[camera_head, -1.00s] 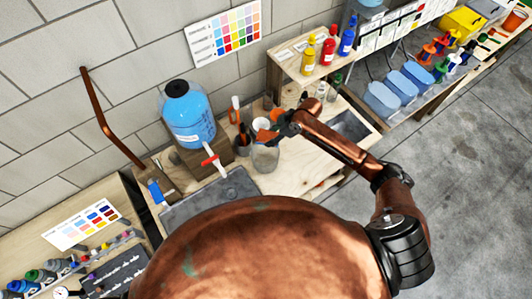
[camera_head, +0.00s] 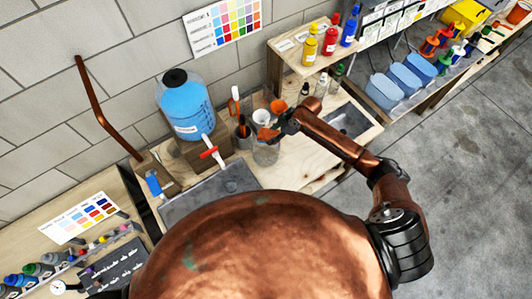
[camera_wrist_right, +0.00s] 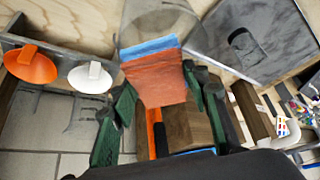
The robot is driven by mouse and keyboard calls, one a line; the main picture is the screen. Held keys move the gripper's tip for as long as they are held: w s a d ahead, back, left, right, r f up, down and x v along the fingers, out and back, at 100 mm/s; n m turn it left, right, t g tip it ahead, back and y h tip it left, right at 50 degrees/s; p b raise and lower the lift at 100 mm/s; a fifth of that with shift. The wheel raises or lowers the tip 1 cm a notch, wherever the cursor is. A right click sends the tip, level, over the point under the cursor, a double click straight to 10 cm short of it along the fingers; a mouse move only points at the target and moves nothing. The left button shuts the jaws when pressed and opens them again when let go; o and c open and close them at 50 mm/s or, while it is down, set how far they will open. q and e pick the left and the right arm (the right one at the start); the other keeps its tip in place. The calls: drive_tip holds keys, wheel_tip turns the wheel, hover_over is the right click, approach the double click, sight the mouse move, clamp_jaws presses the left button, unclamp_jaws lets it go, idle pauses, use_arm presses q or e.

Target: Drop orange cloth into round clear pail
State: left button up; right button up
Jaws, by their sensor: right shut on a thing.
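The orange cloth (camera_head: 266,134) hangs from my right gripper (camera_head: 275,129) at the round clear pail (camera_head: 266,153) in the head view. In the right wrist view the cloth (camera_wrist_right: 155,82) is a flat orange piece between the green fingers of the right gripper (camera_wrist_right: 160,98), which is shut on it. The clear pail (camera_wrist_right: 160,20) shows just beyond the cloth, with a blue layer (camera_wrist_right: 149,46) at the cloth's far edge. I cannot tell whether the cloth's lower edge is inside the rim. My left gripper is in no view.
A blue jug (camera_head: 186,106) with a red-handled tap stands left of the pail, over a grey sink tray (camera_head: 205,194). Bottles stand on a shelf (camera_head: 290,60) further back right. Bare wood lies right of the pail.

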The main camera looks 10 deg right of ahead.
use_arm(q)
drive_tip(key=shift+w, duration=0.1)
use_arm(e)
drive_tip(key=shift+r, duration=0.1)
drive_tip(key=o, duration=1.1)
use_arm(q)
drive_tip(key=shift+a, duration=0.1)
use_arm(e)
drive_tip(key=v, duration=1.2)
